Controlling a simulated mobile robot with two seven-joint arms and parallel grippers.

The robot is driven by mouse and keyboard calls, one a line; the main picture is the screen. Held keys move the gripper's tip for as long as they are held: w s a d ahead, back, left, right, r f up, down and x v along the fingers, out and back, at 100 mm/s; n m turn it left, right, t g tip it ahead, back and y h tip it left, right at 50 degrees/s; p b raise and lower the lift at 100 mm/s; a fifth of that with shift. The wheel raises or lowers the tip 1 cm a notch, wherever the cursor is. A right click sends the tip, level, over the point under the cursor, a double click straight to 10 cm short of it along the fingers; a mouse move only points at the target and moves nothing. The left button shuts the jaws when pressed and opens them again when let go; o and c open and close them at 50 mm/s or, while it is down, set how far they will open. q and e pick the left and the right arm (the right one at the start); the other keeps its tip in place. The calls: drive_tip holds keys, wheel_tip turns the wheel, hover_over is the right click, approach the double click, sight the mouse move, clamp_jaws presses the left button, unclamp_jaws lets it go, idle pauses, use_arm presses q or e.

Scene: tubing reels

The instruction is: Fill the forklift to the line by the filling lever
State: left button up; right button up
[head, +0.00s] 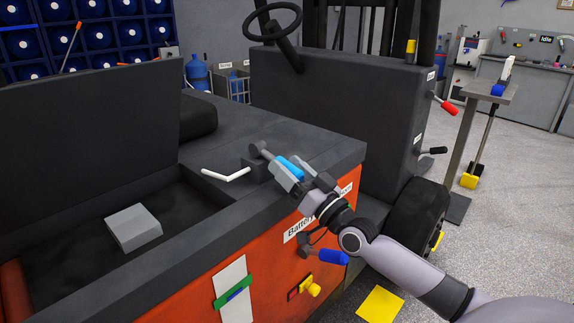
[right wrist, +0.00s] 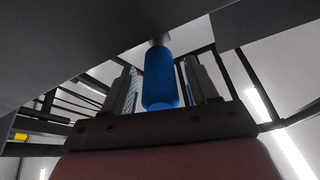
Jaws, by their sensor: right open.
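The forklift (head: 215,130) has a dark grey top and an orange side. My right gripper (head: 292,172) is over its top edge, jaws open, with a blue lever handle (head: 290,166) between the fingers. In the right wrist view the blue handle (right wrist: 160,75) stands between the two fingers, with a gap on each side. A second blue-handled lever (head: 330,257) sticks out of the orange side, below a partly hidden label (head: 298,229) starting "Batte". A white strip (head: 233,273) with a green bracket is on that side. My left gripper is out of view.
A raised black cover (head: 80,140) stands beside an open bay holding a grey block (head: 133,228). A white bent rod (head: 226,174) lies near my right gripper. A yellow knob (head: 312,287) projects from the side. Red-handled (head: 446,106) and black-handled levers are at the right.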

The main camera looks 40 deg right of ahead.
drive_tip(key=shift+w+a+r, duration=0.1)
drive_tip(key=shift+w+r, duration=0.1)
drive_tip(key=shift+w, duration=0.25)
clamp_jaws()
